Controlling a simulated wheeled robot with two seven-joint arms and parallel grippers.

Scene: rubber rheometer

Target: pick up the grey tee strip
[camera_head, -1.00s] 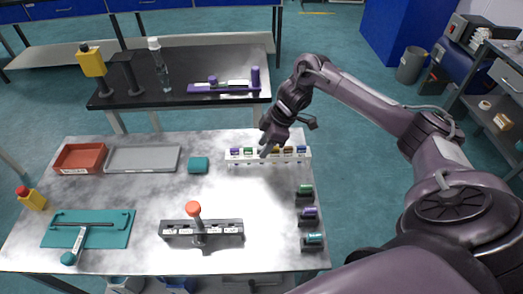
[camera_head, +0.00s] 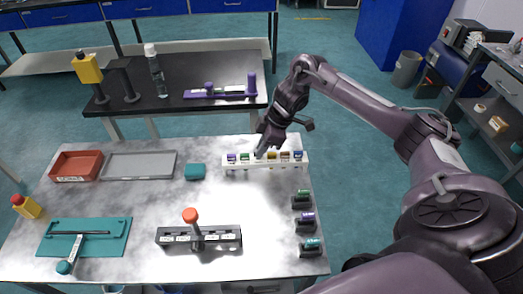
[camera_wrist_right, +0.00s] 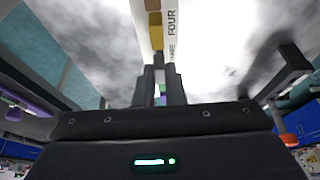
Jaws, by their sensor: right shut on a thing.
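A white rack (camera_head: 290,166) with several coloured tee strips stands at the back right of the marbled table. My right gripper (camera_head: 259,153) is at the rack, between the green strip (camera_head: 244,157) and the yellow strip (camera_head: 271,156). In the right wrist view my right gripper's fingers (camera_wrist_right: 159,88) are close together, shut on a narrow grey piece (camera_wrist_right: 159,75) by the rack's "THREE" label. I take this as the grey tee strip; the fingers hide most of it. I cannot tell whether it is lifted from its slot. My left gripper is not in view.
Three small coloured rolls in dark holders line the right edge, one a purple roll (camera_head: 307,218). A dark block with a red-knobbed lever (camera_head: 191,215), a teal mat (camera_head: 60,238), a grey tray (camera_head: 139,170) and a red tray (camera_head: 75,168) are also there. The table's middle is clear.

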